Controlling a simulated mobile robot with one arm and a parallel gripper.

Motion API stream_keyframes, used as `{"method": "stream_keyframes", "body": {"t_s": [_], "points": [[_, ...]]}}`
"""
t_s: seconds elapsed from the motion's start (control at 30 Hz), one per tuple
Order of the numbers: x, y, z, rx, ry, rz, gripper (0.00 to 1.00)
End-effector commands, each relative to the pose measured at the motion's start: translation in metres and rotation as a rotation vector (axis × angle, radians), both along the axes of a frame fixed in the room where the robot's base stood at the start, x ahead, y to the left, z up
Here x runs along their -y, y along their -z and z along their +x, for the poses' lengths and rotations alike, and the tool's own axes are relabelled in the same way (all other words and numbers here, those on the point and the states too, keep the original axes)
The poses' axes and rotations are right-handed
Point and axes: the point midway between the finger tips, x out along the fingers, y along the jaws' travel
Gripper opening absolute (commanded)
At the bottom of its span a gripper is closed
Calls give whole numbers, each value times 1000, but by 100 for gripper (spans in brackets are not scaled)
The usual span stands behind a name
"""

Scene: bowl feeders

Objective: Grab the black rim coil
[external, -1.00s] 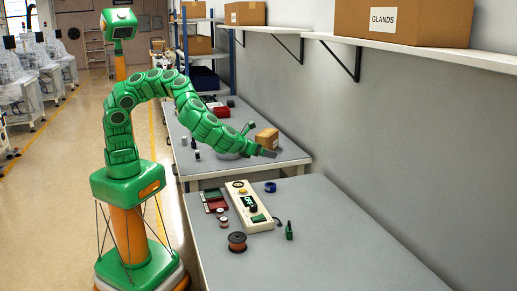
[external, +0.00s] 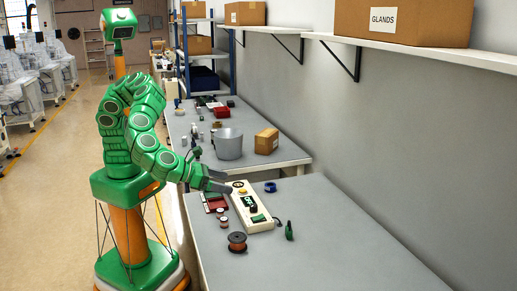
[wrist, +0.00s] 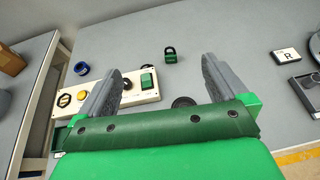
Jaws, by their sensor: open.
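The black rim coil (external: 237,242) is a spool with dark rims and a brown-orange middle. It sits on the near table in the external view, just in front of the near end of a cream control panel (external: 262,224). In the wrist view, a dark round thing that looks like the coil (wrist: 183,101) shows between the fingers, partly hidden by the green gripper body. My gripper (external: 230,183) is open and empty. In the external view it hangs near the panel's far end, apart from the coil. Its two grey fingers (wrist: 164,68) are spread wide in the wrist view.
A green padlock (wrist: 170,54) stands right of the panel in the external view. A blue ring (external: 270,187) lies beyond it. A red tray (external: 216,203) and small red-rimmed pieces (external: 222,217) lie left of the panel. The table's right and near parts look clear.

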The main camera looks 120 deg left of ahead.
Motion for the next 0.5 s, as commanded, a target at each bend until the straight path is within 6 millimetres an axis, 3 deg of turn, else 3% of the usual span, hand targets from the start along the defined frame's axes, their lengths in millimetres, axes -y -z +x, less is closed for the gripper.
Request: {"method": "stream_keyframes", "body": {"t_s": [0.23, 0.5], "points": [[39, 0, -11, 5, 48, 3, 100], [35, 38, -10, 1, 44, 8, 100]]}}
